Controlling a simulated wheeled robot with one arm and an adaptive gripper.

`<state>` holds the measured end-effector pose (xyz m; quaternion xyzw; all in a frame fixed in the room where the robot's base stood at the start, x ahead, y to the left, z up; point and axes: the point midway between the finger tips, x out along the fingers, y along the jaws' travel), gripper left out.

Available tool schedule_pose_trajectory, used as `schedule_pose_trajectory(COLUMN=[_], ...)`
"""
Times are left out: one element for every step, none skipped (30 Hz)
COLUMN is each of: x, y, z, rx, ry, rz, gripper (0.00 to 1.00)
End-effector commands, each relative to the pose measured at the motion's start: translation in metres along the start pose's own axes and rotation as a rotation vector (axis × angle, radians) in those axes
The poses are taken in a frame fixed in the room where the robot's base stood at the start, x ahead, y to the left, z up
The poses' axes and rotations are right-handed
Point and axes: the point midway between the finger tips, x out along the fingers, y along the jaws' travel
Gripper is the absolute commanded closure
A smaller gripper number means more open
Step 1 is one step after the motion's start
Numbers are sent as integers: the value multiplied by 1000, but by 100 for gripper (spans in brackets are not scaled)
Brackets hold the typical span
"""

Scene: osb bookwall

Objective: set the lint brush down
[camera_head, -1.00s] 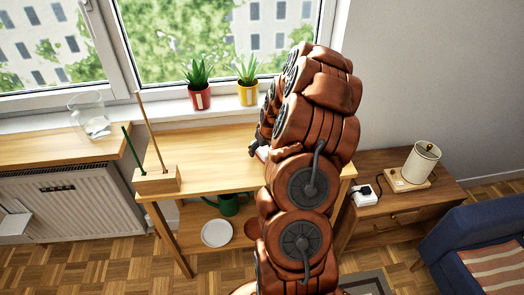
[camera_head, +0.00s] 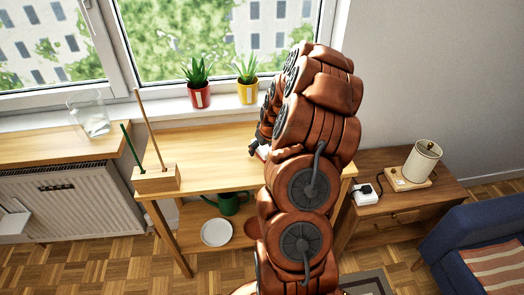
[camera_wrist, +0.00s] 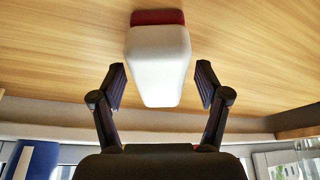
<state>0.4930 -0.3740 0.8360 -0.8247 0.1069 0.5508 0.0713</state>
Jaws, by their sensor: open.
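The lint brush (camera_wrist: 159,60) shows in the wrist view as a white, tapered body with a dark red end. It lies against the wooden table top, between and beyond my fingers. My gripper (camera_wrist: 160,88) is open, with a gap visible between each fingertip and the brush. In the head view my arm hides most of the brush; a small pale bit shows beside my gripper (camera_head: 254,149) over the wooden table (camera_head: 210,150).
A wooden block (camera_head: 156,179) with upright sticks stands at the table's left edge. Red (camera_head: 199,96) and yellow (camera_head: 247,93) plant pots stand on the sill behind. A lamp (camera_head: 422,162) stands on the cabinet at right. The table's middle-left is clear.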

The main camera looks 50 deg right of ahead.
Motion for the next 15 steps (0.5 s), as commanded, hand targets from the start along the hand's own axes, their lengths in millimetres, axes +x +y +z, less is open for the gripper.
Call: schedule_pose_trajectory(x=[1,1,1,1,1,1,1,1,1,1,1,1,1,1,1], y=[0,0,0,0,0,0,0,0,0,0,0,0,0,0,0], z=[0,0,0,0,0,0,0,0,0,0,0,0,0,0,0], rx=[0,0,0,0,0,0,0,0,0,0,0,0,0,0,0], ry=[0,0,0,0,0,0,0,0,0,0,0,0,0,0,0], rz=[0,0,0,0,0,0,0,0,0,0,0,0,0,0,0], gripper=[25,25,25,25,25,25,25,25,25,25,25,27,30,33,38])
